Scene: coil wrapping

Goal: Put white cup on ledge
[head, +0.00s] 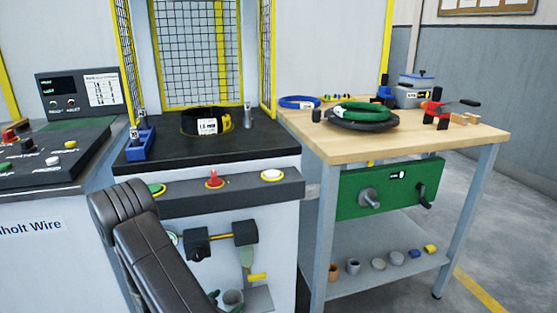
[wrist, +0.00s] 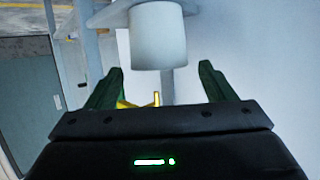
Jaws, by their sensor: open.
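The white cup (wrist: 158,42) is in the upper middle of the wrist view, which looks upside down. Its base appears to rest on a grey ledge (wrist: 110,15). The cup lies just beyond the fingertips, in line with the gap, and does not look gripped. In the head view my gripper is mostly hidden and only bits of green show near the cup.
A yellow piece (wrist: 138,102) shows between my fingers. In the head view a yellow handle (head: 257,276) sticks out above the ledge, below a black fixture (head: 243,233). A wooden bench (head: 430,137) with a lower shelf (head: 360,285) of small items stands right.

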